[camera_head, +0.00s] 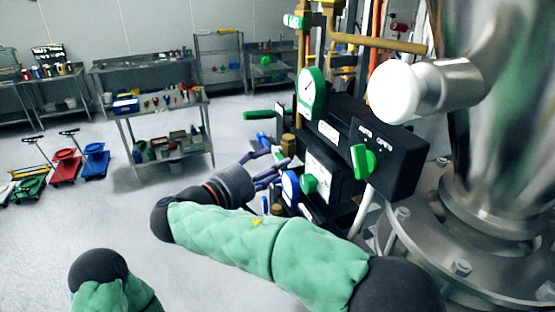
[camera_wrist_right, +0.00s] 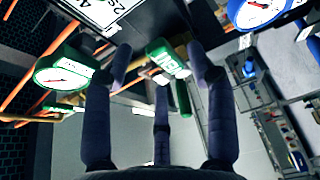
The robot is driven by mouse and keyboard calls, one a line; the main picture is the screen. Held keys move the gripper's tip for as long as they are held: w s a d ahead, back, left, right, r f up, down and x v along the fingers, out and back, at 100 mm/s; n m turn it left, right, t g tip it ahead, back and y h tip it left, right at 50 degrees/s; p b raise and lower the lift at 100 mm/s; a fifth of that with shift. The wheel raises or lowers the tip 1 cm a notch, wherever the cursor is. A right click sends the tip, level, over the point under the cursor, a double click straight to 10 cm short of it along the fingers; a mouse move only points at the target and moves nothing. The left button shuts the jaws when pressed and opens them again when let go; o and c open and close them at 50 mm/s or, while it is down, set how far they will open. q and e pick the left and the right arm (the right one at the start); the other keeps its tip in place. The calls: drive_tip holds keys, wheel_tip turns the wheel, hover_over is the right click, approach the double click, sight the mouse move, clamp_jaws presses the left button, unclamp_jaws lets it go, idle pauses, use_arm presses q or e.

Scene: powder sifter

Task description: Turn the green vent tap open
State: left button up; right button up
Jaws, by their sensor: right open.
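A green lever handle (camera_head: 262,115), which looks like the vent tap, sticks out left of the black panel in the head view. In the right wrist view, a green handle (camera_wrist_right: 183,98) hangs by a green tag (camera_wrist_right: 168,60) whose lettering is upside down and seems to read VENT. My right gripper (camera_head: 268,167) is below the lever in the head view. In the wrist view its spread fingers (camera_wrist_right: 158,62) are open, with the tag and handle between the right and middle fingers. I cannot tell whether they touch. My left gripper is out of view.
The black panel carries a green knob (camera_head: 363,161), another green knob (camera_head: 309,184), a green-rimmed gauge (camera_head: 312,92) and a blue dial (camera_head: 290,187). A steel vessel (camera_head: 490,125) stands at the right.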

drive_tip(key=shift+x, duration=1.05)
clamp_jaws()
drive_tip(key=shift+d, duration=0.1)
